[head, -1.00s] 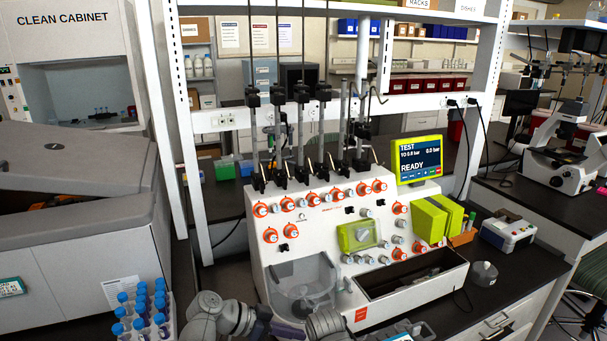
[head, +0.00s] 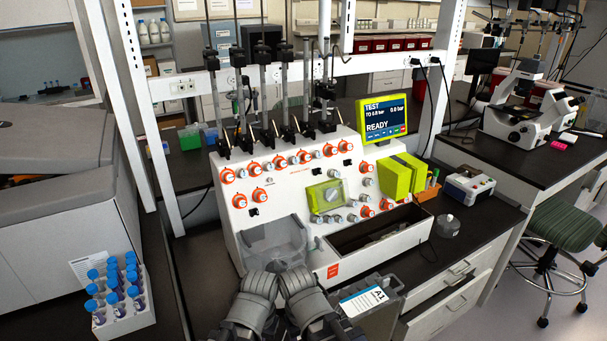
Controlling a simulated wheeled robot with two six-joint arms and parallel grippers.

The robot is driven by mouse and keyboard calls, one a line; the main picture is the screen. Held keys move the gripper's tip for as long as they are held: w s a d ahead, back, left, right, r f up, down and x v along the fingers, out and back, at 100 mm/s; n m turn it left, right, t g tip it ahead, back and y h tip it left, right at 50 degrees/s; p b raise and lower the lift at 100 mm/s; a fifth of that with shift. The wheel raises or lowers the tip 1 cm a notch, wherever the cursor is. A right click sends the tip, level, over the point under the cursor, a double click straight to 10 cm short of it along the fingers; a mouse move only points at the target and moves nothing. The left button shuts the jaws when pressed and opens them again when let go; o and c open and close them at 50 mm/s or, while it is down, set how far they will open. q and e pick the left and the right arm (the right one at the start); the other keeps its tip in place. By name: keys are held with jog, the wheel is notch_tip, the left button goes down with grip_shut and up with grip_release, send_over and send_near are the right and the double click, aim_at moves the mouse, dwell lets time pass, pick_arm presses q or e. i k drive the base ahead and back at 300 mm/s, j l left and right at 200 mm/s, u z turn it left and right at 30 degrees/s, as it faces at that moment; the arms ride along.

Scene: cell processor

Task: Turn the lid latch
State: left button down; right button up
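The white cell processor (head: 290,193) stands on the dark bench in the middle of the head view. A small yellow-green cover (head: 316,199) on its front carries a round grey knob (head: 331,194). At its lower left is a clear grey chamber with a lid (head: 275,241), and a small light knob (head: 318,243) is at that chamber's right edge. I cannot tell which part is the lid latch. Grey links of both my arms show close together at the bottom, below the chamber. I cannot make out any fingers of either gripper.
A rack of blue-capped tubes (head: 122,311) stands at the lower left. An open dark tray (head: 375,238) is at the processor's lower right. A grey case with an A1 label (head: 365,302) lies in front. A screen (head: 384,119) reads READY. Orange knobs crowd the front panel.

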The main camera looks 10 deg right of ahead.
aim_at(317, 240)
jog(key=i+z, duration=0.1)
jog(key=z, duration=0.3)
jog(key=i+z, duration=0.15)
jog(key=z, duration=0.25)
jog(key=i+j+z, duration=0.1)
jog(key=z, duration=0.3)
